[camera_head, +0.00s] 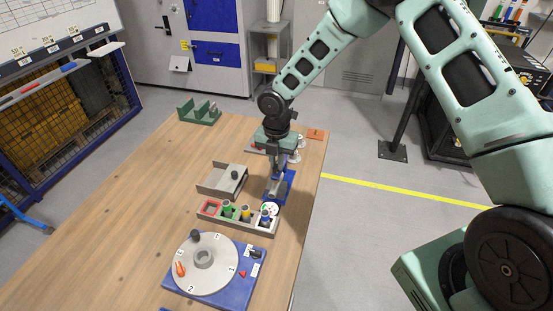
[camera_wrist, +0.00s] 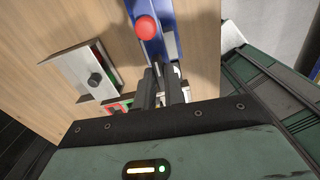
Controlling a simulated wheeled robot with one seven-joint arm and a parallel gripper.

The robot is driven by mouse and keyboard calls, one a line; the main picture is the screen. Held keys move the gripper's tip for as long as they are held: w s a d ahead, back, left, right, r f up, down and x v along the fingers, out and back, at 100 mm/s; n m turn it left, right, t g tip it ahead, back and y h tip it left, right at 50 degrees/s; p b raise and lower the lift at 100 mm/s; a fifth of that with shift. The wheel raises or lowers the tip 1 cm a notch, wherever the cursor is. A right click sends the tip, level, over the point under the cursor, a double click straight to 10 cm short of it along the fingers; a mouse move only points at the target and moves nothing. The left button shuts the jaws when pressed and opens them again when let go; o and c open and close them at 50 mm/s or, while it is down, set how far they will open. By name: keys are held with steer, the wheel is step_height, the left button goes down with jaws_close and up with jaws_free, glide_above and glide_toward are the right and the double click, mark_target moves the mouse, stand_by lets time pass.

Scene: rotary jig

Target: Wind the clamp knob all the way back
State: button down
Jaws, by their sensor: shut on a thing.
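The clamp is a blue fixture (camera_head: 286,187) at the right edge of the wooden table, with part of it below and beside my gripper. In the wrist view it is a blue strip (camera_wrist: 157,47) with a red ball (camera_wrist: 146,27) beyond my fingertips. My gripper (camera_head: 277,174) points down at the clamp. In the wrist view its dark fingers (camera_wrist: 167,77) are close together over the blue strip, shut on a part that they mostly hide; it appears to be the clamp knob. I cannot see how far the knob is wound.
A grey tray with a dark knob (camera_head: 211,190) stands left of the clamp. A rack of coloured pieces (camera_head: 207,214) lies nearer, then a round dial (camera_head: 220,272) on a blue base (camera_head: 250,283). A green bracket (camera_head: 190,117) is at the back left. The table's left side is clear.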

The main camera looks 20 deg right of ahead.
mark_target(276, 164)
steer(key=shift+w+r+n, duration=0.1)
steer(key=shift+n, duration=0.3)
steer(key=c, duration=1.5)
jaws_free()
step_height(276, 164, up, 17)
steer(key=b, duration=0.3)
steer(key=shift+r+b, duration=0.2)
steer(key=shift+b, duration=0.1)
